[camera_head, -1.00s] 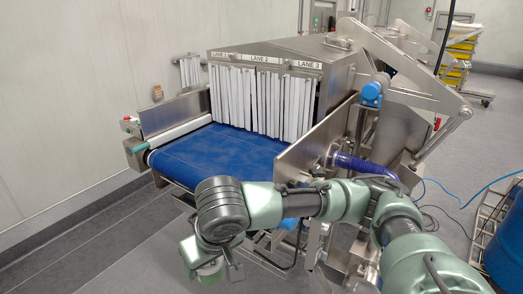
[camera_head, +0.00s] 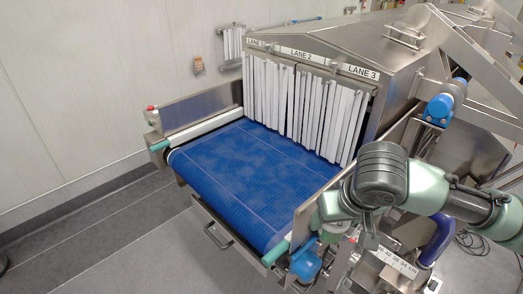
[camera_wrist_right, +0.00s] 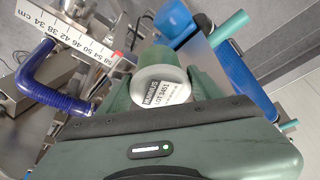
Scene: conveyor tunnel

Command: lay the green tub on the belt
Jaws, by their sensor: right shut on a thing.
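The blue belt (camera_head: 235,170) lies flat and bare in front of the tunnel, with thin lane lines on it. It also shows at the right of the wrist view (camera_wrist_right: 240,78). My right gripper (camera_wrist_right: 163,84) is shut on the green tub (camera_wrist_right: 152,56), whose pale round end with a printed label faces the wrist camera. In the head view the right gripper (camera_head: 334,232) hangs by the belt's near right corner, outside the side plate. The tub is mostly hidden there by my wrist. My left gripper is not in view.
White strip curtains (camera_head: 300,105) hang at the tunnel mouth under signs for lanes 1, 2 and 3. A steel side plate (camera_head: 312,212) edges the belt's right side. A blue motor (camera_head: 305,264) and a blue hose (camera_head: 437,243) are near my right gripper.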

